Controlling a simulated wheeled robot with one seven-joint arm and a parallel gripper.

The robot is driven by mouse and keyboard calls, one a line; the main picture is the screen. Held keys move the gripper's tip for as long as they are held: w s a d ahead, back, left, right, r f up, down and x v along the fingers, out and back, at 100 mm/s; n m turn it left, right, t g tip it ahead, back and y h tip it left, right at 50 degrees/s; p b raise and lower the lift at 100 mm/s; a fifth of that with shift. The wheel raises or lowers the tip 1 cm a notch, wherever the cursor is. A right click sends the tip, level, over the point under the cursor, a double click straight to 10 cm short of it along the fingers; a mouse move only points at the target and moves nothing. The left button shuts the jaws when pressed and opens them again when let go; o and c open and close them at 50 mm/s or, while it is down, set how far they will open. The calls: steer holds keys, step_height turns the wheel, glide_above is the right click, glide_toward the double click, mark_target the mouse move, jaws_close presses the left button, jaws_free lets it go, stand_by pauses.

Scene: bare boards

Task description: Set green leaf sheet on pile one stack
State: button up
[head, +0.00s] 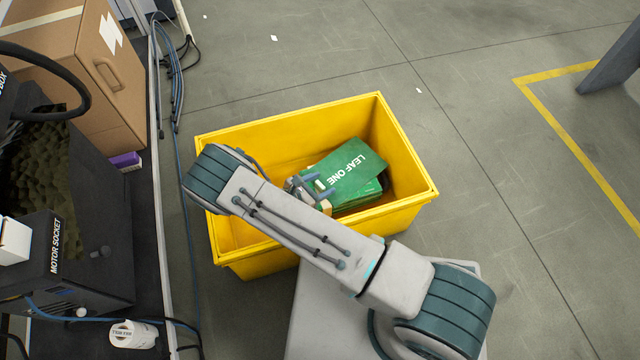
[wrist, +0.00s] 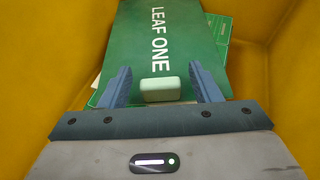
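The green leaf sheet (head: 352,168), marked "LEAF ONE", lies inside the yellow bin (head: 235,257), turned at an angle over other green sheets (head: 366,194). It also shows in the wrist view (wrist: 160,30). A small pale block (wrist: 160,89) sits at the sheet's near end. My gripper (wrist: 160,78) is at this end, its two blue fingers on either side of the block. Narrow gaps show between fingers and block, so it looks open. In the head view my gripper (head: 308,187) reaches into the bin, and my arm hides part of the bin.
The bin walls stand close around my gripper. A dark bench at left holds a cardboard box (head: 85,75), a black unit marked "MOTOR SOCKET" (head: 75,250) and a white roll (head: 133,334). Cables run along its edge. The floor right of the bin is clear.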

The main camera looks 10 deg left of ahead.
steer(key=shift+r, duration=0.2)
steer(key=p+v, duration=0.3)
steer(key=v, duration=0.3)
steer(key=w+d+r+m+g+y, duration=0.1)
steer(key=d+r+m+g, duration=0.5)
steer(key=r, duration=0.6)
steer(key=w+d+r+m+g+y, duration=0.1)
steer(key=d+r+m+g, duration=0.3)
steer(key=d+r+m, duration=0.65)
steer(key=s+d+r+m+y, duration=0.3)
steer(key=s+d+r+m, duration=0.1)
steer(key=s+r, duration=0.3)
steer(key=s+d+r+m+t+y, duration=0.1)
steer(key=s+d+r+m+y, duration=0.3)
steer(key=s+r+m, duration=0.3)
steer(key=shift+d+r, duration=0.55)
steer(key=shift+r, duration=2.05)
